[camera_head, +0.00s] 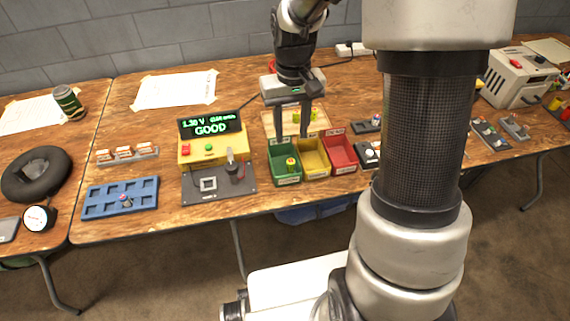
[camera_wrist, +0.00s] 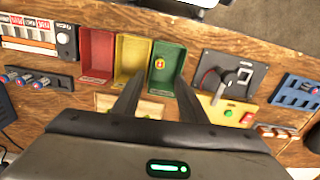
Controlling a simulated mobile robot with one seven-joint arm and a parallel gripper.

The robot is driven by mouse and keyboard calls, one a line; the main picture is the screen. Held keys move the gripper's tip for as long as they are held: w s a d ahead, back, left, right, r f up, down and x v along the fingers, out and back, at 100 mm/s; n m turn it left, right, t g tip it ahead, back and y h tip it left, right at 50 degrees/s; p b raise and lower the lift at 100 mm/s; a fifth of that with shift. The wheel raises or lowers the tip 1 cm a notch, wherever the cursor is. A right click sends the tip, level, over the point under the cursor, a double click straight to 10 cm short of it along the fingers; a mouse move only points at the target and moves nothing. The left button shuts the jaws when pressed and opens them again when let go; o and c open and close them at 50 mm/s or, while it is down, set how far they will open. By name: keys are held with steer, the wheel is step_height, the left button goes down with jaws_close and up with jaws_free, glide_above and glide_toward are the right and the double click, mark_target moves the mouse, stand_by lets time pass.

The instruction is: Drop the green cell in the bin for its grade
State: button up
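My gripper (camera_head: 291,136) is open and empty above the bins, its two fingers apart and pointing down. In the wrist view my gripper (camera_wrist: 159,82) also shows wide-spread fingers with nothing between them. A green cell with a yellowish-orange end (camera_head: 291,164) stands in the green bin (camera_head: 285,178); the wrist view shows the cell (camera_wrist: 160,63) inside the green bin (camera_wrist: 169,74). The yellow bin (camera_head: 313,170) and red bin (camera_head: 341,153) stand beside it, with no cell visible in them. The tester display (camera_head: 210,128) reads 1.30 V and GOOD.
The tester's dark base (camera_head: 206,192) stands left of the bins. A light wooden tray (camera_head: 271,128) with green-yellow cells lies behind them. A blue tray (camera_head: 100,205) holds a small cell at the left. Bare table lies between tester and paper sheet (camera_head: 175,90).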

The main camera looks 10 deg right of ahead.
step_height(320, 180, up, 16)
steer(key=p, duration=0.3)
steer(key=shift+f, duration=0.2)
steer(key=s+r+t, duration=0.2)
steer(key=s+t, duration=0.1)
steer(key=s, duration=0.6)
steer(key=s+r+t, duration=0.3)
steer(key=s, duration=0.6)
step_height(320, 180, up, 14)
steer(key=p, duration=1.5)
steer(key=shift+s+r+m, duration=0.2)
steer(key=shift+m, duration=0.1)
